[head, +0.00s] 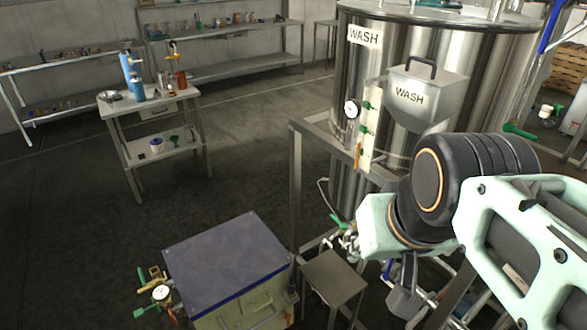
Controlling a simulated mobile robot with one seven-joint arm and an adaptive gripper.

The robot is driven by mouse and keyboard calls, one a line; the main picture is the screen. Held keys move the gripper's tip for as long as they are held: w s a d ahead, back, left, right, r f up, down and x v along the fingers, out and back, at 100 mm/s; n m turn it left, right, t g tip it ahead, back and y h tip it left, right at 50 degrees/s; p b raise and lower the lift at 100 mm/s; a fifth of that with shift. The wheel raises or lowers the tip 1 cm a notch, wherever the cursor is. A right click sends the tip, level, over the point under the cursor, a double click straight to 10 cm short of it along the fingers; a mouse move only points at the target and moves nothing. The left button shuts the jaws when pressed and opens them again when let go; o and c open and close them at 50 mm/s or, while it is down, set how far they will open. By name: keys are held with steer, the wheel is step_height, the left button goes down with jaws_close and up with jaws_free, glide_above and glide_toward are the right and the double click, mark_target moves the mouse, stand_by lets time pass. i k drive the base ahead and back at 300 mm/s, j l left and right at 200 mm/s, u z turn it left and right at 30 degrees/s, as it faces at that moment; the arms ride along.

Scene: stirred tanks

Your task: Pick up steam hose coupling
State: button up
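I cannot single out the steam hose coupling for certain. Brass fittings with a white-faced gauge (161,292) and green handles stick out from the left side of a dark-topped box at the bottom. Small metal pipe fittings (345,237) with a green lever show beside my arm, below the large steel wash tank (397,165). My mint-green arm with its black joints reaches in from the right and covers part of the tank's lower pipework. I cannot make out my gripper or its fingers, so what it holds does not show.
The dark-topped box (225,262) and a small metal stand (334,274) stand low in front of the tank. A side table (130,104) holds blue and red items. Loaded shelves (225,32) line the back wall. The dark floor between the table and tank is clear.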

mark_target(291, 292)
steer(key=i+z, duration=0.4)
steer(key=i+j+z, duration=0.15)
steer(key=i+z, duration=0.25)
steer(key=k+z, duration=0.15)
steer(key=z, duration=8.9)
